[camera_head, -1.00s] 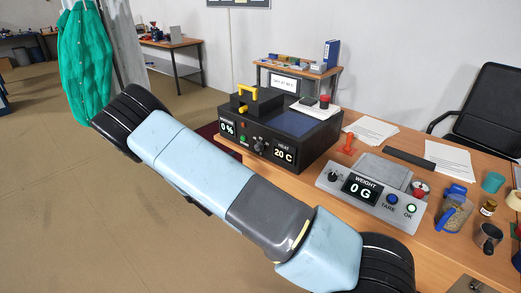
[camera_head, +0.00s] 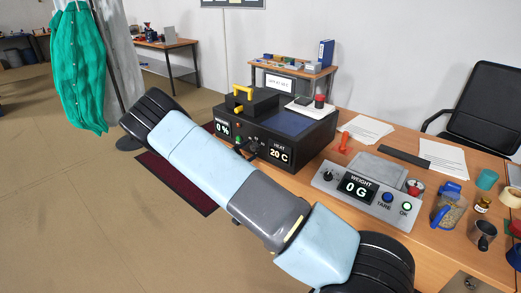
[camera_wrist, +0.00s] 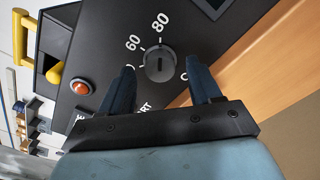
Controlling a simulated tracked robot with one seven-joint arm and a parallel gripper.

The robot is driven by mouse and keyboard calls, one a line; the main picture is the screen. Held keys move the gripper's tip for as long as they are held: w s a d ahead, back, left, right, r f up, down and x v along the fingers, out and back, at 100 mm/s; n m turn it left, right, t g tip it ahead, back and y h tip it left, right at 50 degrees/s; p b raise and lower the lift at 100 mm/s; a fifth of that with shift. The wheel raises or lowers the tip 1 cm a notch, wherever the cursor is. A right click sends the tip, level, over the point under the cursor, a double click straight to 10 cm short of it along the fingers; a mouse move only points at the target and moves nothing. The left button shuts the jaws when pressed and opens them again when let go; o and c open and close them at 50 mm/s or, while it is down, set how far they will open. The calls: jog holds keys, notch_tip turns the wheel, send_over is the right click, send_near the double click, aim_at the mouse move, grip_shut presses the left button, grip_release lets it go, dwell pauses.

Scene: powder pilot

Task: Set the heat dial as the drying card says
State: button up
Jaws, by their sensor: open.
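The heat dial (camera_wrist: 159,62), a round dark knob with a slot, is on the dark panel in the wrist view, with 60 and 80 printed beside it. My gripper (camera_wrist: 162,70) is open, one finger at each side of the dial's lower edge; I cannot tell whether they touch it. In the head view the dryer box (camera_head: 312,150) shows 20 C on its heat display (camera_head: 279,154); my arm and fingers partly hide its front. A small framed card (camera_head: 279,82) stands behind the box; its text is too small to read.
A wooden edge (camera_wrist: 240,75) lies right of the panel.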

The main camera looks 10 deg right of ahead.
jog(key=shift+w+d, duration=0.35)
jog(key=shift+d, duration=0.2)
jog(key=shift+a, duration=0.15)
jog(key=shift+c, duration=0.4)
